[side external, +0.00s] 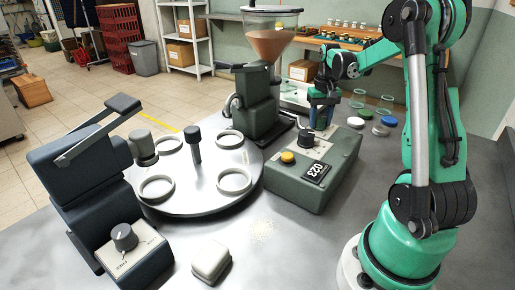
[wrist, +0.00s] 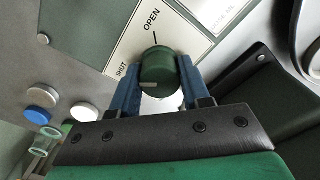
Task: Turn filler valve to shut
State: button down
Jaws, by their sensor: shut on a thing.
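The filler valve is a round dark green knob (wrist: 160,70) on a pale label plate (wrist: 122,50) in the wrist view. "OPEN" is printed above it with a tick line, and "SHUT" to its lower left. A short grey mark shows on the knob, but I cannot tell its exact setting. My gripper (wrist: 158,90) has blue fingers on both sides of the knob and is shut on it. In the side external view my gripper (side external: 316,122) reaches down to the dark knob (side external: 307,139) on top of the green control box (side external: 298,182).
A round turntable (side external: 195,180) with several ring holders lies left. A hopper (side external: 270,40) stands behind. Lids (side external: 380,130) and glass jars (side external: 357,97) sit right of the box.

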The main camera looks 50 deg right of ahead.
aim_at(321, 117)
jog(key=shift+n, duration=0.9)
jog(key=shift+c, duration=2.1)
grip_release()
jog(key=shift+r, duration=2.85)
